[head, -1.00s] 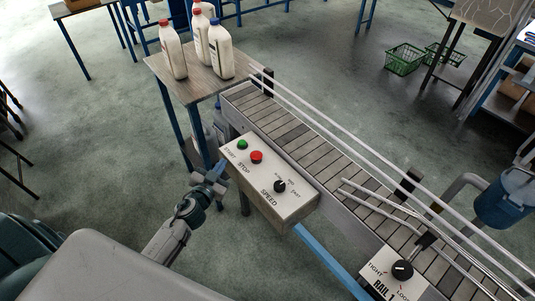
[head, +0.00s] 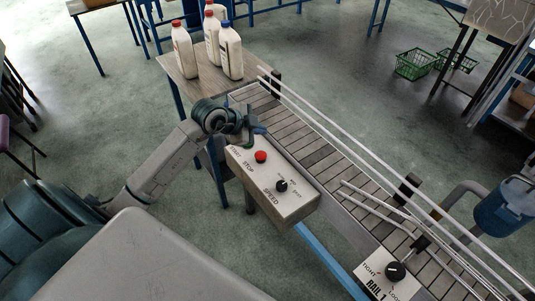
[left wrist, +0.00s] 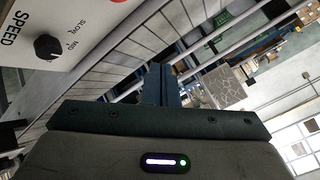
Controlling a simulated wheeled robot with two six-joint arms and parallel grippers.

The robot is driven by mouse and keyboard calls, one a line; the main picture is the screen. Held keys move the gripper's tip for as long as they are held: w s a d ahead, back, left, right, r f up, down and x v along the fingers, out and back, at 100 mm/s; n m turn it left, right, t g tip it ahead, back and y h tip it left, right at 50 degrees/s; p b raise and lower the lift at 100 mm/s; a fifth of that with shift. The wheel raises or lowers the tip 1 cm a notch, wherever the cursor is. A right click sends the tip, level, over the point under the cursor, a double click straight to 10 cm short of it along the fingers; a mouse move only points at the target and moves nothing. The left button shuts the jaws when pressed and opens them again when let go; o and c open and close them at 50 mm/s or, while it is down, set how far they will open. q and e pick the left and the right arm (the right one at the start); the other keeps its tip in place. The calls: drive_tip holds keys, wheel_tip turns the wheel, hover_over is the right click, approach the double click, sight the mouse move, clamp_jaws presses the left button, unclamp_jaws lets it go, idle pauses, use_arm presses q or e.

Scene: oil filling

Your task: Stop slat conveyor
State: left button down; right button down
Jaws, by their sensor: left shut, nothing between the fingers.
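The slat conveyor (head: 322,162) runs diagonally from the table at upper left to the lower right. Its white control panel (head: 282,203) carries a red STOP button (head: 261,157) and a black SPEED knob (head: 282,186). In the left wrist view, the SPEED knob (left wrist: 47,47) and a sliver of the red button (left wrist: 117,2) show. My left gripper (head: 254,133) is shut and empty at the panel's upper left corner, just beyond the STOP button. It hides the green START button. Its shut fingers (left wrist: 160,84) also show in the left wrist view. My right gripper is out of view.
Several white bottles (head: 229,54) with red and blue caps stand on the table (head: 187,84) close to my left gripper. Metal guide rails run along the conveyor. The RAIL 1 knob (head: 396,271) is at lower right. Green baskets (head: 414,64) lie on the floor.

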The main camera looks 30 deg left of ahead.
use_arm(q)
drive_tip(key=shift+a+r+y, duration=0.2)
drive_tip(key=shift+a+y, duration=0.3)
drive_tip(key=shift+a, duration=0.05)
drive_tip(key=shift+f, duration=0.15)
drive_tip(key=b, duration=0.7)
hover_over(258, 156)
wheel_tip(258, 156, down, 8)
drive_tip(key=shift+r, duration=0.15)
drive_tip(key=shift+a+f, duration=0.1)
drive_tip(key=shift+f, duration=0.3)
idle(0.9)
drive_tip(key=shift+f, duration=0.15)
